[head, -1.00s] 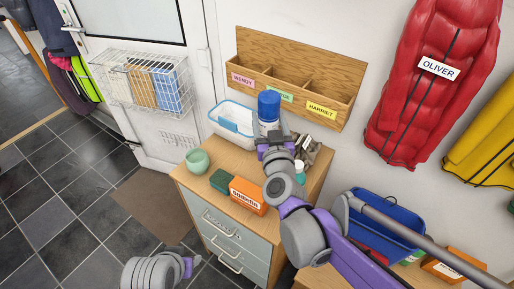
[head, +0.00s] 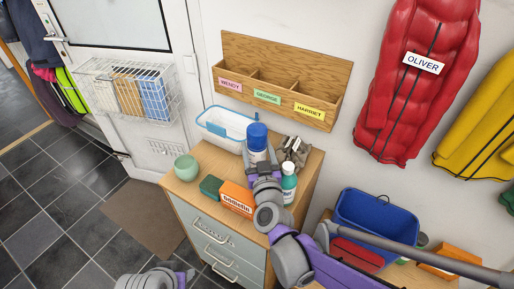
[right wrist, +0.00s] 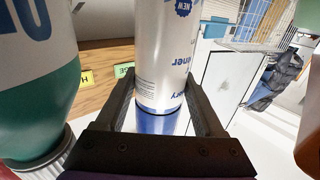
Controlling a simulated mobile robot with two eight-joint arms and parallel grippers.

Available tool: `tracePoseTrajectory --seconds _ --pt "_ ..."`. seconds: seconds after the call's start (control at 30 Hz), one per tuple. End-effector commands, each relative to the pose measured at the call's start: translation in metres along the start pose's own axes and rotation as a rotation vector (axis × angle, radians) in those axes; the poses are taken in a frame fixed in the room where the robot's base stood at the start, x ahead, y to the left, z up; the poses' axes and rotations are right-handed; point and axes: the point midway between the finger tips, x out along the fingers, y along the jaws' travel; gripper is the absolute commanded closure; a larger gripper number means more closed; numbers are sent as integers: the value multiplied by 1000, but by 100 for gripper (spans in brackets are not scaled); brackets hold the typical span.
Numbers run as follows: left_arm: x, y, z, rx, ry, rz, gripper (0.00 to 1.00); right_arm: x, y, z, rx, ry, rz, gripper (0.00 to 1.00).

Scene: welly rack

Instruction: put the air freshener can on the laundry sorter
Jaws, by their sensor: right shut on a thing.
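The air freshener can (head: 257,152), white with a blue cap, is upright over the wooden-topped drawer cabinet. My right gripper (head: 262,170) is shut around it. In the right wrist view the can (right wrist: 163,60) is between the two black fingers, upside down, its label only partly readable. The can's base is hidden in the head view, so I cannot tell if it touches the top. I cannot tell which thing is the laundry sorter; the cabinet with grey drawer fronts (head: 226,245) is below the can. My left gripper is out of view; only part of that arm shows.
A white-green bottle (head: 288,184) stands close right of the gripper. A white tub (head: 222,130), a green pot (head: 187,167) and an orange box (head: 237,198) are on the cabinet. A wooden rack (head: 283,80) is on the wall. A blue bin (head: 375,217) stands right.

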Motion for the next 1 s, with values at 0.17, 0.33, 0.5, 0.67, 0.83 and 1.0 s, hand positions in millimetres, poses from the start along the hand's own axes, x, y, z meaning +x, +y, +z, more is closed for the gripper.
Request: tracePoseTrajectory --seconds 0.17,0.33,0.5,0.67,0.83,1.0 --pt "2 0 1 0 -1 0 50 0 0 3 0 0 0 17" --pt "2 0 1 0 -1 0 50 0 0 3 0 0 0 17" --pt "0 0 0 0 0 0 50 0 0 0 0 0 0 17" --pt "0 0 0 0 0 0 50 -19 -1 -1 1 0 -2 17" --pt "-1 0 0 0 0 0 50 -57 0 -1 2 0 -2 17" --pt "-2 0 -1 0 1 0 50 -92 -1 -1 1 0 -2 17"
